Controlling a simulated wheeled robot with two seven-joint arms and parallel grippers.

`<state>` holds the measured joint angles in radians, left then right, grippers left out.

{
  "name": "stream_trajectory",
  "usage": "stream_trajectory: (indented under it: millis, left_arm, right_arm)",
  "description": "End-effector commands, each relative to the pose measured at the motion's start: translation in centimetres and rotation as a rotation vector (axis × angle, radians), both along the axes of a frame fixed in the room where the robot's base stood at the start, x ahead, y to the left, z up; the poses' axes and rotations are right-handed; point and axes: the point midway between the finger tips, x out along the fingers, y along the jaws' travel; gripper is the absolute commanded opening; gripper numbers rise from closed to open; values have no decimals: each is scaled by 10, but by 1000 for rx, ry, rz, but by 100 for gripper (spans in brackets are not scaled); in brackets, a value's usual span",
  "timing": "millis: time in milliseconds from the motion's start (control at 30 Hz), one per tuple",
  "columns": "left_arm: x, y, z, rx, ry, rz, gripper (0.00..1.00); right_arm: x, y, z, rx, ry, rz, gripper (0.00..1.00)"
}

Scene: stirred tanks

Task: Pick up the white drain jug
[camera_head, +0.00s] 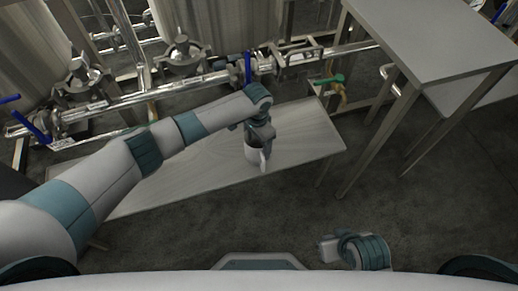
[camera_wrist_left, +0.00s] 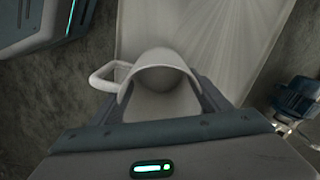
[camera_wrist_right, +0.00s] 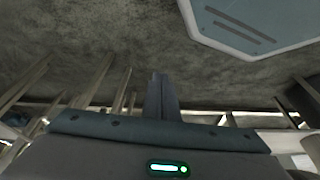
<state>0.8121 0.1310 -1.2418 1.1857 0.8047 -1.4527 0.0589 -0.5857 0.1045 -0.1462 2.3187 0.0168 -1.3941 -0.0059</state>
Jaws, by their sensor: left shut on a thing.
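The white drain jug (camera_head: 254,155) is at the front edge of the low bench in the head view. It also shows in the left wrist view (camera_wrist_left: 158,88), with its open mouth toward the camera and its handle out to the left. My left gripper (camera_head: 262,137) is at the jug's top, with a finger on each side of its body, shut on it. I cannot tell whether the jug's base touches the bench. My right gripper (camera_wrist_right: 161,97) has its fingers together with nothing between them. It is low over the floor, far from the jug.
The low grey bench (camera_head: 305,135) runs under my left arm. Behind it are steel pipes (camera_head: 140,95) with blue-handled valves and large tanks (camera_head: 225,22). A taller table (camera_head: 425,35) stands at the right. The floor (camera_head: 220,225) in front of the bench is clear.

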Motion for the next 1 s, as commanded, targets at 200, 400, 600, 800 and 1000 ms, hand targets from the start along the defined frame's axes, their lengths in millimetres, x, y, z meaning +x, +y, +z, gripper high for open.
stream_trajectory:
  millis: [200, 400, 600, 800, 1000]
  left_arm:
    - [0, 0, 2, -1, 0, 0, 44]
    - [0, 0, 15, -2, -1, 0, 44]
    - [0, -2, 46, -2, -2, -1, 44]
    - [-27, -34, 66, -4, 1, -5, 44]
    - [-50, -63, 89, -4, 0, -4, 44]
  right_arm:
    - [0, 0, 0, -1, 2, 0, 0]
    - [-3, -2, 2, -7, 12, -2, 0]
    - [-9, -10, 3, -26, 46, -9, 0]
    - [-12, -16, 3, -42, 73, -17, 0]
    - [-6, -16, -9, -42, 74, -16, 0]
